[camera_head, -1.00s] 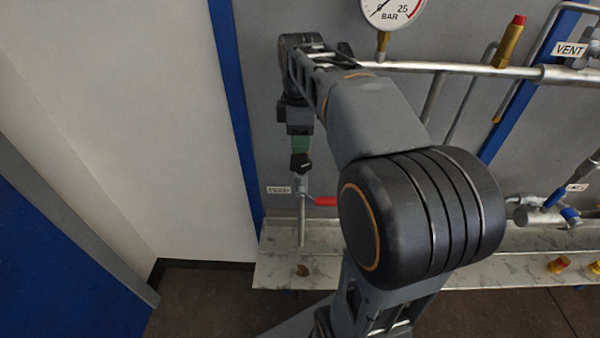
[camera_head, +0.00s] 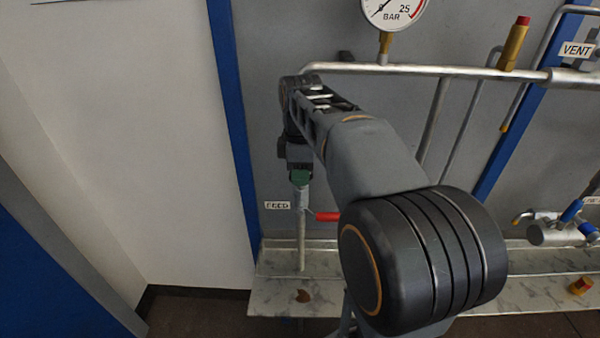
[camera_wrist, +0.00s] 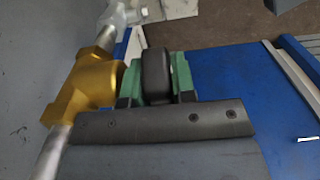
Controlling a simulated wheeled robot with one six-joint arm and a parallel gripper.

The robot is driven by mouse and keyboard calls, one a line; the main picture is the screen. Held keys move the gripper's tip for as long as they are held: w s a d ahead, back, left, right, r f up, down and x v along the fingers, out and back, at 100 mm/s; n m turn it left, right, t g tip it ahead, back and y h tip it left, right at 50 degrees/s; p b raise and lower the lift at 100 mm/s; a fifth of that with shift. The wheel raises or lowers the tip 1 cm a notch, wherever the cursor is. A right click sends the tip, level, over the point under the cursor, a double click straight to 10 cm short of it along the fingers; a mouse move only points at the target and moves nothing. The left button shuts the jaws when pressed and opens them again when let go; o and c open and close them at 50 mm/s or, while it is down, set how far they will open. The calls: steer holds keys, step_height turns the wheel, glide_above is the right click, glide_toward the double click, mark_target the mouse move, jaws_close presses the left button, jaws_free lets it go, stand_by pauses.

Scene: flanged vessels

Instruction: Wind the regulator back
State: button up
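My gripper (camera_head: 300,178) is at the left of the grey panel, pointing down, with its green fingers above an upright pale pipe. In the wrist view, my gripper (camera_wrist: 157,80) has its green fingers against both sides of a black knob (camera_wrist: 155,70), with no clear gap. A brass body (camera_wrist: 85,85) with pale pipes on both ends lies just left of the fingers. I take the brass body and knob to be the regulator. In the head view the knob is hidden by my fingers.
A FEED label (camera_head: 277,205) and a red lever (camera_head: 327,216) are close to my gripper. A pressure gauge (camera_head: 392,12) and a horizontal pipe (camera_head: 430,70) are above. A blue post (camera_head: 233,120) stands left. A marbled ledge (camera_head: 275,290) runs below.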

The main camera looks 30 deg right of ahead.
steer(key=shift+c, duration=1.4)
steer(key=shift+r, duration=0.1)
steer(key=shift+a+r+g+h+p, duration=0.1)
steer(key=shift+g+h+p, duration=0.2)
steer(key=shift+h+p, duration=0.45)
steer(key=g+h+p, duration=0.1)
steer(key=h+p, duration=0.1)
steer(key=p, duration=0.1)
steer(key=shift+w+g+h+p, duration=0.1)
steer(key=shift+g+h+p, duration=0.25)
steer(key=shift+g, duration=0.05)
steer(key=g+h+p, duration=0.2)
steer(key=h+p, duration=0.1)
steer(key=p, duration=0.1)
steer(key=shift+h, duration=0.4)
steer(key=shift+f+g+h+p, duration=0.2)
steer(key=shift+g+h+p, duration=0.5)
steer(key=shift+h+p, duration=0.5)
